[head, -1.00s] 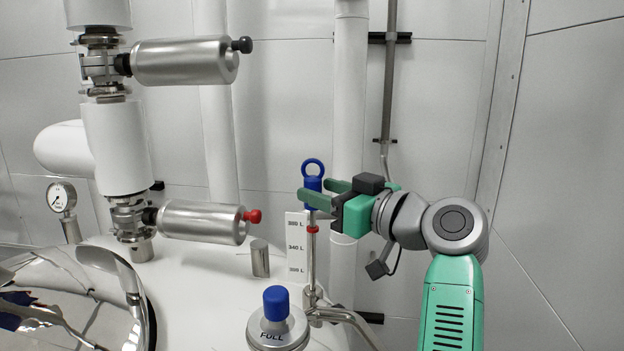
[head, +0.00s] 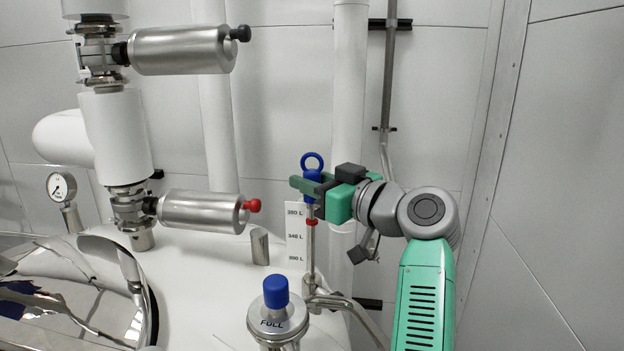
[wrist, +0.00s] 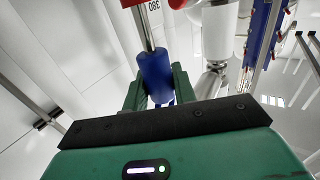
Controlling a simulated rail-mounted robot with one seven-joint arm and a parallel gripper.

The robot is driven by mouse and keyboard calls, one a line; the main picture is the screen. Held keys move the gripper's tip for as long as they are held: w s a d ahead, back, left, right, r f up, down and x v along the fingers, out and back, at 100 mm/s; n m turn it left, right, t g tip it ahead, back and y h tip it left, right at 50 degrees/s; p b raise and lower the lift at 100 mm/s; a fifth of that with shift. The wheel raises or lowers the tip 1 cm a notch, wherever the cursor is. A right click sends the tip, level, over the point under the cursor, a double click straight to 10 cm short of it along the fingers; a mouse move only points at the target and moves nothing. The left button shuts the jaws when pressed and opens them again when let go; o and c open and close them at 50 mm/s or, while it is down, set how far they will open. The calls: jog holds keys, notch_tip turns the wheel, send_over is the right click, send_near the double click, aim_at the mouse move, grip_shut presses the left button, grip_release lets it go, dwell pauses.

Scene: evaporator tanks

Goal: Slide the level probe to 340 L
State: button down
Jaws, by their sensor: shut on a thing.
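The level probe has a blue handle (head: 313,189) with a ring on top, on an upright metal rod beside a white scale plate (head: 295,247). The plate reads 380 L, 340 L and 300 L from top to bottom. A red collar (head: 312,222) on the rod sits between the 380 L and 340 L marks, roughly midway. My gripper (head: 310,186) comes from the right and is shut on the blue handle below its ring. In the wrist view, the handle (wrist: 154,75) stands between the green fingers (wrist: 157,92); the fingers hide part of it.
A blue-capped fitting marked FULL (head: 275,310) stands in front of the probe. A silver cylinder with a red knob (head: 203,210) is to the left. A bent pipe (head: 345,303) runs from the probe's base. A white vertical pipe (head: 348,100) stands behind.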

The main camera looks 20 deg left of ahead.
aim_at(312, 204)
notch_tip(312, 204, down, 5)
jog(key=shift+r+b, duration=0.2)
jog(key=shift+b, duration=0.95)
jog(key=shift+r, duration=0.15)
jog(key=c, duration=1.2)
grip_release()
jog(key=shift+o, duration=0.2)
jog(key=b+v, duration=0.2)
jog(key=v, duration=0.6)
jog(key=shift+a, duration=0.1)
